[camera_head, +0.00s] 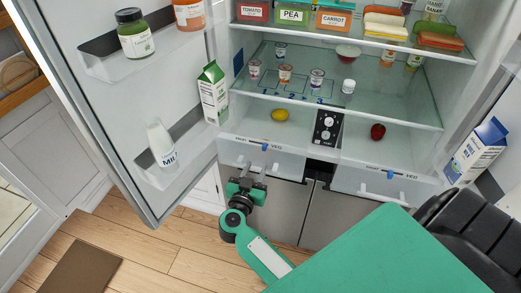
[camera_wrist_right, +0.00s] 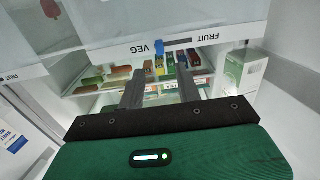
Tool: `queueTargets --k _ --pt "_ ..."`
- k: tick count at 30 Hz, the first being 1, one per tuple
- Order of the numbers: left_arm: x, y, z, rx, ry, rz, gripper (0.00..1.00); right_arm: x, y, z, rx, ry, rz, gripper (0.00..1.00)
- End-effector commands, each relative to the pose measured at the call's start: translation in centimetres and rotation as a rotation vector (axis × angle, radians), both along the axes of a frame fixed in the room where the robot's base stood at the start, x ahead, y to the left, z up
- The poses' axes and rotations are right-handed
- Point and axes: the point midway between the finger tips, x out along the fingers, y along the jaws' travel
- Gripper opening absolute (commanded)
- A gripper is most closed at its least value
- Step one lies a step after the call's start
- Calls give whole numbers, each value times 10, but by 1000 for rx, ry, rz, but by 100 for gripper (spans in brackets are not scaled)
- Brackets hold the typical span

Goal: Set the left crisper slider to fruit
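The left crisper drawer (camera_head: 232,154) is closed below the lower shelf. Its slider has a small blue knob (camera_head: 265,147) on a dark track between the FRUIT and VEG labels. In the right wrist view, upside down, the knob (camera_wrist_right: 160,46) sits at the VEG end, away from the FRUIT label (camera_wrist_right: 212,37). My right gripper (camera_head: 254,170) is just below and in front of the slider. In the wrist view its two fingers (camera_wrist_right: 160,88) are spread with nothing between them; the knob shows just beyond them, apparently apart. My left gripper is not in view.
The right crisper has its own blue knob (camera_head: 390,174). A control panel (camera_head: 327,128) stands between the crispers. The fridge door (camera_head: 110,120) is open at left, holding a milk bottle (camera_head: 161,145) and a green carton (camera_head: 212,93). Another carton (camera_head: 476,151) is at right.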

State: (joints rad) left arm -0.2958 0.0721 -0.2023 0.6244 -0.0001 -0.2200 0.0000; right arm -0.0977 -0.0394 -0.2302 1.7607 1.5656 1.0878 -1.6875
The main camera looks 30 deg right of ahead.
Motion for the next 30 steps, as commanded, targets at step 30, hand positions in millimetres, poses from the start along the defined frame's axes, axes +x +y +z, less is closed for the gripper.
queueTargets --k 30 --pt "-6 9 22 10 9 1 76 53 -61 0 -1 0 1 0"
